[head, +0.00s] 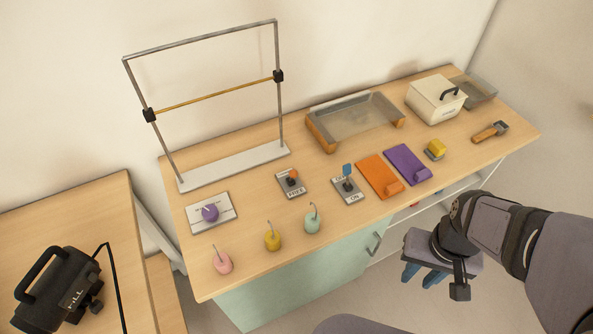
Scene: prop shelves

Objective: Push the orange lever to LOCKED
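The orange lever (293,174) stands on a small grey plate (284,190) near the middle of the table. The plate's near edge carries a label that seems to read FREE; any label at the far edge is too small to read. The lever's exact tilt is hard to tell. My gripper (423,276) is at the lower right, off the table's front edge and well away from the lever. Its blue fingertips point down and look apart, with nothing seen between them.
Right of the lever stands a blue-tipped switch (347,185) marked ON. A metal frame (235,168) rises behind left. Pink (222,263), yellow (272,240) and mint (312,222) hooked weights stand in front.

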